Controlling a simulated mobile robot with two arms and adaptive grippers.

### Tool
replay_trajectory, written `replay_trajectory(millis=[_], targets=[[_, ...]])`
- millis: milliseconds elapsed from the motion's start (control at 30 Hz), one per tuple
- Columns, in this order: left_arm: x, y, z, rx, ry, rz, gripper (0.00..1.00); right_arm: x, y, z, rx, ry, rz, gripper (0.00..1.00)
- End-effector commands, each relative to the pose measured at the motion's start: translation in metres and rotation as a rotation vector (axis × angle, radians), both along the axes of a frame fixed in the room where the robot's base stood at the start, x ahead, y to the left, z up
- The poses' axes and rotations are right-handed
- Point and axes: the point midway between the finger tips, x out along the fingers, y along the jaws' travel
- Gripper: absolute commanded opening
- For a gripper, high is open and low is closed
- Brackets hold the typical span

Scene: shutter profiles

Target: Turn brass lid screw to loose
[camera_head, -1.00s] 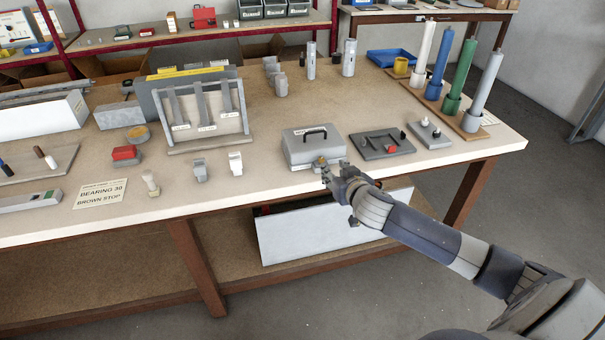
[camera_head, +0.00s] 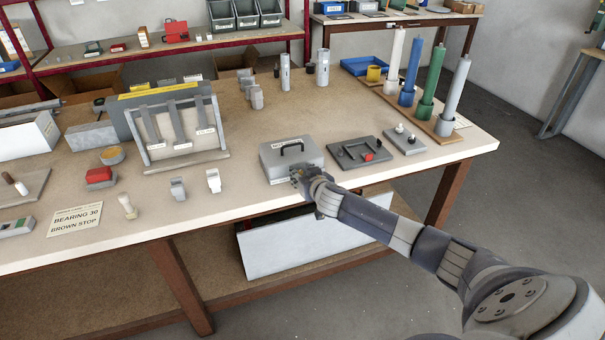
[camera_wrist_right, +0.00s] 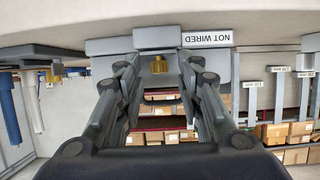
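The grey box (camera_head: 291,158) with a black handle on its lid stands near the front edge of the bench. The brass lid screw (camera_wrist_right: 158,65) is on the box's front face in the right wrist view, which looks upside down. My right gripper (camera_wrist_right: 158,72) is open, with one finger on each side of the screw and gaps showing between. In the head view my right gripper (camera_head: 299,175) covers the screw at the front of the box. Whether the fingers touch the screw cannot be told. My left gripper is not in view.
A dark plate (camera_head: 360,152) with a red part and a grey block (camera_head: 404,140) with knobs stand right of the box. Two small grey and white clips (camera_head: 213,181) stand to its left. Coloured cylinders (camera_head: 411,66) stand at the back right. The bench's front edge lies below the gripper.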

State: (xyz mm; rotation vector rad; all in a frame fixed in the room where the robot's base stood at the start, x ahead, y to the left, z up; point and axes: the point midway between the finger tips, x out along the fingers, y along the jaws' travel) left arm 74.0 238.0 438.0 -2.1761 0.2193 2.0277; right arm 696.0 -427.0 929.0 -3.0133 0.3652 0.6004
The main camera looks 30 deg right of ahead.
Motion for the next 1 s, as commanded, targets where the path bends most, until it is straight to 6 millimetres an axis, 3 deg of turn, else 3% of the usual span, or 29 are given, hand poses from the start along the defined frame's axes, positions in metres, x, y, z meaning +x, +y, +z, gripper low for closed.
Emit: replay_trajectory(millis=[200, 367, 500, 533, 767, 1000], targets=[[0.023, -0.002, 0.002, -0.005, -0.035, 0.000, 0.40, 0.003, -0.001, -0.001, 0.000, 0.000, -0.001, 0.34], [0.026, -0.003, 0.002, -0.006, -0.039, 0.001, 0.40, 0.003, -0.001, -0.001, 0.000, 0.000, -0.001, 0.34], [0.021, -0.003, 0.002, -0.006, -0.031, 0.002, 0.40, 0.003, -0.001, -0.001, 0.000, 0.000, -0.001, 0.02], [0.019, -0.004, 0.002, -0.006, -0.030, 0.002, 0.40, 0.003, -0.001, -0.001, 0.000, 0.000, -0.001, 0.00], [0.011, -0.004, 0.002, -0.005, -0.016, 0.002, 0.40, 0.003, -0.002, -0.001, -0.001, 0.001, 0.006, 0.00], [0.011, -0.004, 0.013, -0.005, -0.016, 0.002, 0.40, 0.002, -0.005, 0.000, -0.001, 0.007, 0.118, 0.00]])
